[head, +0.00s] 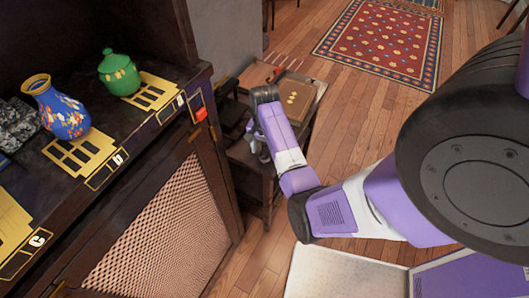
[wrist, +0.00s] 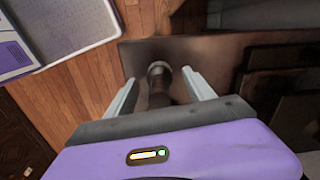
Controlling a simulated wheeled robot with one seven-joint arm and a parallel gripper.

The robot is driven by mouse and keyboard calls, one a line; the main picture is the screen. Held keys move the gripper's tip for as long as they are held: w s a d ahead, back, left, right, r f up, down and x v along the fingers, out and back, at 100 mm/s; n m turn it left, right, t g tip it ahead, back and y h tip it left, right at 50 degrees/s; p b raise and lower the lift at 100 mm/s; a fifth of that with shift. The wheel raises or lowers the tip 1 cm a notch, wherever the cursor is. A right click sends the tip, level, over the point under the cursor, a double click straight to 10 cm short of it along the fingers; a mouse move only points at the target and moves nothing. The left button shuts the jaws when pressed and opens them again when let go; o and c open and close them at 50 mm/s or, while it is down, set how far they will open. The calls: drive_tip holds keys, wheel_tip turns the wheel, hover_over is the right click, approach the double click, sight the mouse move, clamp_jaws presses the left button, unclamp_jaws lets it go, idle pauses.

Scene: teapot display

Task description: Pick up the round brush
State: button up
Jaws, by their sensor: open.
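In the wrist view my gripper (wrist: 159,76) is open, with one pale finger on each side of a dark, upright-looking object (wrist: 159,92) with a round, lighter end. This is probably the round brush, but its bristles cannot be made out. It lies between the fingers with a gap on both sides. I cannot tell how deep the fingers reach around it. In the head view my gripper (head: 257,150) is small and partly hidden by my arm, above the low wooden side table (head: 250,158). The brush cannot be made out there.
A wooden tray (head: 313,91) sits on the side table's far end. The dark cabinet (head: 225,185) stands close on the left, bearing a green lidded pot (head: 119,74) and a blue floral vase (head: 62,112). Wooden floor and a red rug (head: 385,40) lie beyond.

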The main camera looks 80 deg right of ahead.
wheel_tip(320, 180, down, 2)
clamp_jaws()
idle(0.4)
drive_tip(key=shift+r, duration=0.15)
